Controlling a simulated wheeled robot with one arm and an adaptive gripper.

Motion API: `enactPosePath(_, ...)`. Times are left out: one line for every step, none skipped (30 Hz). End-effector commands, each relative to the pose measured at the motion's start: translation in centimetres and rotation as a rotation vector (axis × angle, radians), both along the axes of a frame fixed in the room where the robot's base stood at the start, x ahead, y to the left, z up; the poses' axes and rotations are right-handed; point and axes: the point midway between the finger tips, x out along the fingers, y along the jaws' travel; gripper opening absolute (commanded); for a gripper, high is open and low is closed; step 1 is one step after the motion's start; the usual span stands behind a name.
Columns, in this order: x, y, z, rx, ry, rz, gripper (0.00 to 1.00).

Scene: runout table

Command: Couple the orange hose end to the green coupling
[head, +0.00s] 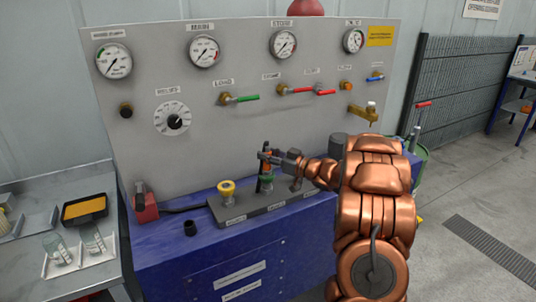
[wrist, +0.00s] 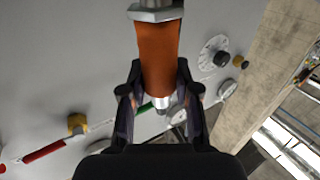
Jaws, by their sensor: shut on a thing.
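My gripper (head: 272,158) is shut on the orange hose end (head: 266,156) and holds it roughly upright over the green coupling (head: 266,179) on the dark block. In the head view the fingers partly cover the hose end. Its lower end is very close to the coupling; I cannot tell whether they touch. In the wrist view the orange hose end (wrist: 158,55) lies between the two fingers (wrist: 159,82), with metal at both of its ends. The green coupling cannot be made out in the wrist view.
A yellow coupling (head: 226,188) stands left of the green one on the dark block (head: 240,212). A grey panel (head: 240,130) with gauges and valve levers rises behind. A red-and-black item (head: 144,205) and a small black cup (head: 190,228) are on the blue bench (head: 160,250).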

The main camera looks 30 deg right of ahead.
Motion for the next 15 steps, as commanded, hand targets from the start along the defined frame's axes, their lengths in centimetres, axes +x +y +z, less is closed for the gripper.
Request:
enactPosePath(0.00, -0.02, -0.09, 0.000, -0.001, 0.000, 0.00)
enactPosePath(0.00, -0.02, -0.15, 0.000, -0.001, 0.000, 0.00)
enactPosePath(0.00, -0.02, -0.24, -0.001, -0.001, 0.000, 0.00)
enactPosePath(0.00, -0.02, -0.29, -0.001, -0.001, 0.000, 0.00)
enactPosePath(0.00, -0.02, -0.35, -0.001, -0.001, 0.000, 0.00)
enactPosePath(0.00, -0.02, -0.43, -0.001, -0.001, 0.000, 0.00)
enactPosePath(0.00, -0.02, -0.49, -0.001, -0.001, 0.000, 0.00)
enactPosePath(0.00, -0.03, -0.55, 0.000, -0.001, -0.001, 0.00)
enactPosePath(0.00, -0.03, -0.63, 0.000, -0.001, -0.001, 0.00)
enactPosePath(0.01, -0.03, -0.70, 0.000, -0.001, -0.001, 0.00)
enactPosePath(0.00, -0.03, -0.76, 0.000, -0.001, -0.001, 0.00)
enactPosePath(0.00, -0.03, -0.85, 0.000, -0.001, -0.001, 0.00)
enactPosePath(0.00, -0.03, -0.91, 0.000, -0.001, -0.001, 0.00)
enactPosePath(0.00, -0.02, -0.97, -0.001, 0.000, -0.001, 0.00)
enactPosePath(0.00, -0.02, -1.04, -0.001, 0.000, -0.001, 0.00)
